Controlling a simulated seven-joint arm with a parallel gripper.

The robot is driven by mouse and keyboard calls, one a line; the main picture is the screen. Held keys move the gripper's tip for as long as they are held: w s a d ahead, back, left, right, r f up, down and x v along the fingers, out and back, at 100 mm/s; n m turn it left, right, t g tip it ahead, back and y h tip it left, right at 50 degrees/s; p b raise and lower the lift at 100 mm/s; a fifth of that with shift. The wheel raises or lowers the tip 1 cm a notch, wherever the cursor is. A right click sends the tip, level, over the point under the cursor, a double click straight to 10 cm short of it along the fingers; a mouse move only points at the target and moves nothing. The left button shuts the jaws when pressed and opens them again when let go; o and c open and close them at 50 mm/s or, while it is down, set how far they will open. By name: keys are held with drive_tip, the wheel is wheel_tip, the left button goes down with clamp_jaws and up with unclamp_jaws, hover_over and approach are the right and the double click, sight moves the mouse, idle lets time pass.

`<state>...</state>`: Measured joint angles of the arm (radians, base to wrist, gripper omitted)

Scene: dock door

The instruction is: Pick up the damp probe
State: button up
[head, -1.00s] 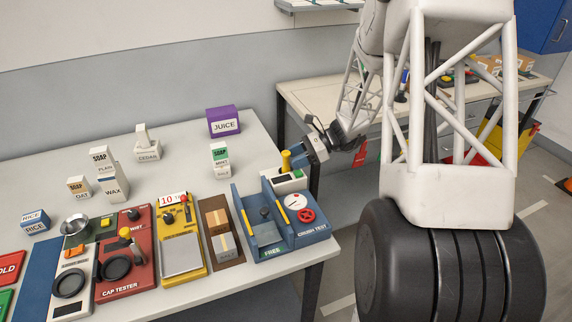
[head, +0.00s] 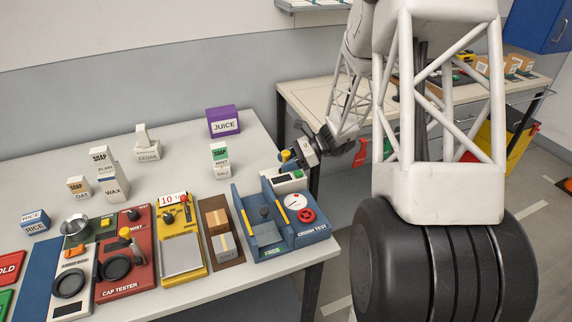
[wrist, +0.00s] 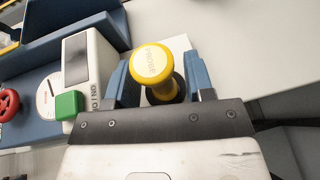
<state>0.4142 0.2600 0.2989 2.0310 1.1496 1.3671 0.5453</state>
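The damp probe (wrist: 154,66) has a yellow round cap lettered PROBE above a darker lower part. It stands upright by a small white meter with a dark screen (wrist: 82,60) and a green button. In the head view, the probe's yellow cap (head: 284,156) shows at the right end of the table, right by my gripper (head: 295,155). In the wrist view, my gripper (wrist: 160,82) is open, with one blue finger on each side of the probe. Small gaps seem to show beside the cap. The probe's lower end is hidden.
The blue crush test stand (head: 312,232) with a red knob is just in front. More testers line the table's front.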

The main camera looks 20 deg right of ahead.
clamp_jaws()
drive_tip(key=shift+r, duration=0.1)
drive_tip(key=shift+r, duration=4.95)
